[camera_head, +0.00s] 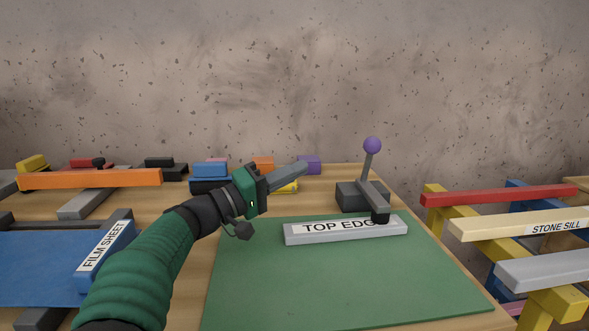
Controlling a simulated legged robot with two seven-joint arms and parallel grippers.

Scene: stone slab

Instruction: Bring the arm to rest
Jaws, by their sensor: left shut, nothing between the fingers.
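My left arm comes in from the lower left in a green sleeve. My left gripper (289,178) is shut and empty, held above the table and pointing up to the right. It is behind and left of the grey bar labelled TOP EDGE (300,236), apart from it. My right gripper is not in the picture.
The TOP EDGE bar lies on a green mat (330,285). A lever with a purple knob (372,145) stands behind it. A blue FILM SHEET block (103,253) is at left. A rack with a STONE SILL bar (520,222) stands at right. The front mat is clear.

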